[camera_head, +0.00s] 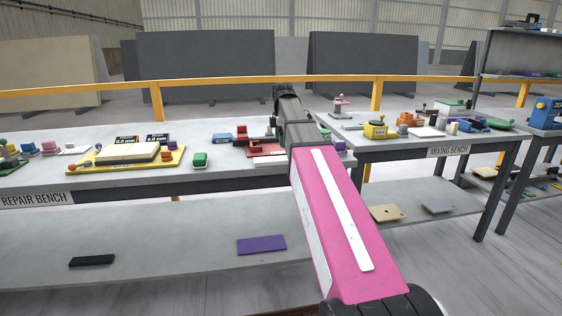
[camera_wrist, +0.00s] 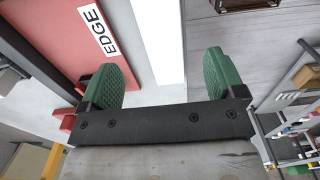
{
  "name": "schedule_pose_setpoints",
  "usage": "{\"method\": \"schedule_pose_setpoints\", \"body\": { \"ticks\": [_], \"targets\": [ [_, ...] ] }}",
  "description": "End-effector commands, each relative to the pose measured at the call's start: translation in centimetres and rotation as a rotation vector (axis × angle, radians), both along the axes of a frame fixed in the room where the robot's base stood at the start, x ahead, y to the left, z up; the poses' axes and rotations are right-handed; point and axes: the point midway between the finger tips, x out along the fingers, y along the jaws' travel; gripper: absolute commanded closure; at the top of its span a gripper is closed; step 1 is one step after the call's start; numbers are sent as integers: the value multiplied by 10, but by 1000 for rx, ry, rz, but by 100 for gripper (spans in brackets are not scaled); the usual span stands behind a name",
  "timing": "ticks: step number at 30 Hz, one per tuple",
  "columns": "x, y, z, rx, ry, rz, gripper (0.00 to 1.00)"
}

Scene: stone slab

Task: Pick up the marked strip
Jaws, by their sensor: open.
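My gripper (camera_wrist: 160,80) shows in the wrist view with its two green-padded fingers apart. A bright white band (camera_wrist: 158,35) runs away between and beyond the fingers, and nothing is seen clamped. I cannot tell whether this band is the marked strip or the bench's edge. A red board (camera_wrist: 65,35) lies left of it, with a white label reading "EDGE" (camera_wrist: 98,28). In the head view, a red item (camera_head: 262,147) sits on the repair bench beside my arm.
The mixing bench (camera_head: 450,150) stands to the right. Floor shows right of the white band.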

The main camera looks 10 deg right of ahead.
Motion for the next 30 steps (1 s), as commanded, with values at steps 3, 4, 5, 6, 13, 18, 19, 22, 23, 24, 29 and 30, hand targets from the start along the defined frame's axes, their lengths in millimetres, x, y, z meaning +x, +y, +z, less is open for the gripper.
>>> {"method": "schedule_pose_setpoints", "body": {
  "ticks": [3, 4, 5, 6, 13, 18, 19, 22, 23, 24, 29, 30],
  "targets": [
    [-1, 0, -18, 0, 2, 0, 12],
    [-1, 0, -21, 0, 1, 0, 12],
    [-1, 0, -24, 0, 1, 0, 12],
    [0, 0, -26, 0, 1, 0, 12],
    [-1, 2, -39, 0, 1, 0, 12],
    [-2, 4, -62, 0, 2, 0, 12],
    [-2, 4, -66, 0, 2, 0, 12],
    [-1, 4, -76, 0, 1, 0, 12],
    [-1, 4, -78, 0, 1, 0, 12],
    [-1, 4, -79, 0, 1, 0, 12],
    [-1, 4, -79, 0, 0, 0, 12],
    [-1, 4, -79, 0, 0, 0, 12]
  ]
}}
